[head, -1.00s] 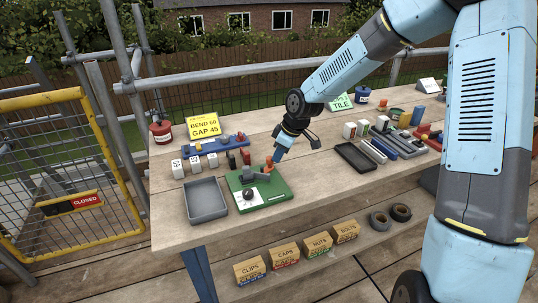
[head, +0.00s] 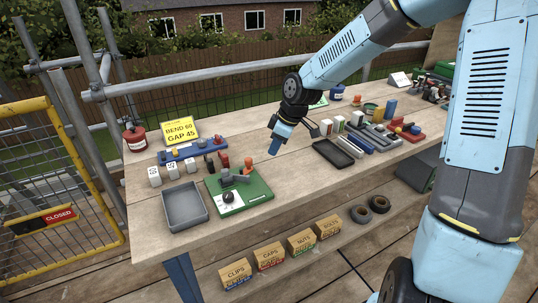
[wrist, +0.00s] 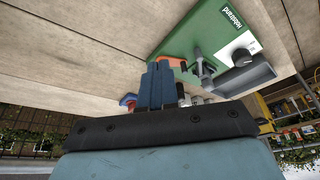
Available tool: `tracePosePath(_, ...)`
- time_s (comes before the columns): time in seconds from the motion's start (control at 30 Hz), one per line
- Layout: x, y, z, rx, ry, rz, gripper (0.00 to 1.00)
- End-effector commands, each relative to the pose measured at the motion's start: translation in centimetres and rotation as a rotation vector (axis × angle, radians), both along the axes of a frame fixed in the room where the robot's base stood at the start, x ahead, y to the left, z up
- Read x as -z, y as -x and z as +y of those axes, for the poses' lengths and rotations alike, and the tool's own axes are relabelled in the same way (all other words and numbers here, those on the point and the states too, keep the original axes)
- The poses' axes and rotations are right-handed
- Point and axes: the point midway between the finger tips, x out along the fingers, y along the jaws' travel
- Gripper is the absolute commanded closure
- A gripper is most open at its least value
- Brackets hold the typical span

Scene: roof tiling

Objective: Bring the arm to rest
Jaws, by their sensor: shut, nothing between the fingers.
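My gripper (head: 274,151) hangs above the wooden workbench (head: 270,185), shut and empty, with its blue fingers pointing down. It is to the right of the green bending jig (head: 257,194) with its orange handle and black knob, and apart from it. In the wrist view the shut fingers (wrist: 157,85) show in the middle, with the green jig (wrist: 205,30) beyond them to the upper right.
A grey tray (head: 185,208) sits left of the jig. White blocks (head: 172,171), a blue rack (head: 192,152) and a yellow sign (head: 181,131) stand behind. A dark tray (head: 333,153) and several coloured parts lie to the right. Labelled boxes (head: 270,255) sit on the lower shelf.

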Motion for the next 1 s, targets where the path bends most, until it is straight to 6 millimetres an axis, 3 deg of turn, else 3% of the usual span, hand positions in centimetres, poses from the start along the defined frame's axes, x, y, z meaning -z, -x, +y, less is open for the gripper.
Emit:
tracePosePath(0.3, -3.8, 0.4, -1.3, 0.002, 0.000, -0.003, 1.00)
tracePosePath(0.67, -5.1, 1.2, -2.3, 0.031, 0.036, 0.002, 1.00)
tracePosePath(1.0, -7.9, 4.6, -7.4, 0.280, 0.204, -0.015, 1.00)
